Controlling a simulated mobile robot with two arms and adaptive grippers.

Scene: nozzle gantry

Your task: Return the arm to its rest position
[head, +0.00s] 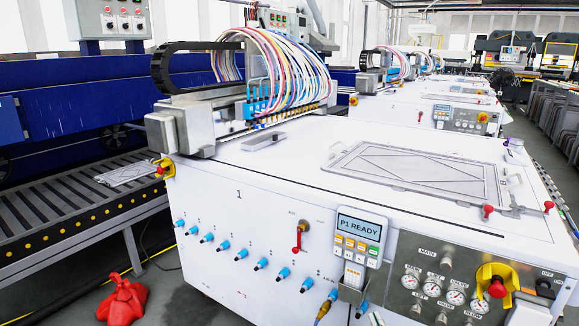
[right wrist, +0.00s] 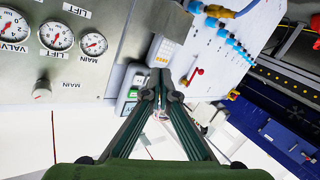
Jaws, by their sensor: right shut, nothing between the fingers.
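My right gripper shows in the right wrist view (right wrist: 160,84) with its two dark green fingers meeting at the tips, shut and empty. Beyond the tips is the pendant (head: 359,239), whose screen reads "P1 READY"; its edge also shows in the right wrist view (right wrist: 163,52). Any gap between tips and pendant is hard to judge. In the head view at most a small tip of the right arm shows at the bottom edge. My left gripper is in neither view.
The white machine (head: 240,215) fills the middle, with a gauge panel (head: 455,285) at right, a red-handled lever (head: 299,240) and several blue fittings in front. A yellow-backed red knob (head: 497,287) sticks out. A red bundle (head: 123,300) lies on the floor by the roller conveyor (head: 70,205).

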